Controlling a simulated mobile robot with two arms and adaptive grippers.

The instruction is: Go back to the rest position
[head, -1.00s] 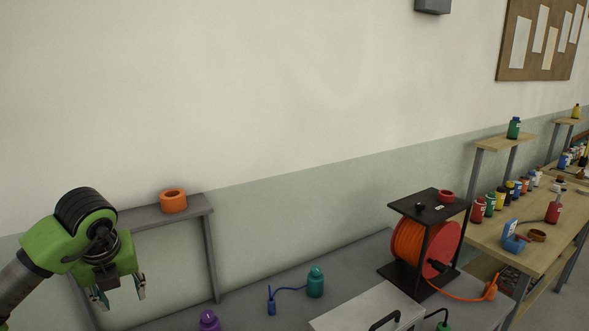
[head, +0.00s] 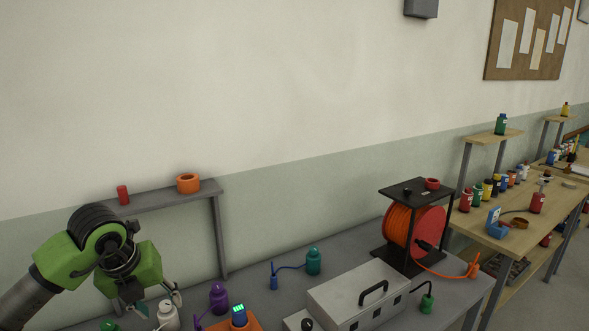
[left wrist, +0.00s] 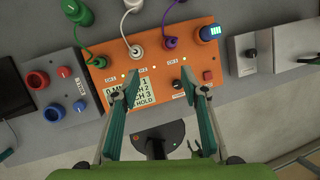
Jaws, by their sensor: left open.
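My left gripper (head: 160,306) is at the lower left of the head view, above the grey bench (head: 350,245). In the left wrist view its two fingers (left wrist: 158,95) are spread apart with nothing held between them. Below and beyond them lies an orange control box (left wrist: 150,72) with a label, lit dots and a small display. White, green and purple plugs (left wrist: 136,50) on cables sit along its far edge. In the head view the orange box (head: 248,324) shows only in part at the bottom edge. My right gripper is in neither view.
A grey shelf (head: 155,200) behind my left arm carries an orange ring (head: 188,183) and a red cylinder (head: 123,195). A grey case (head: 350,290) and an orange cable reel (head: 400,225) stand to the right. A wooden table (head: 520,235) with several bottles is further right.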

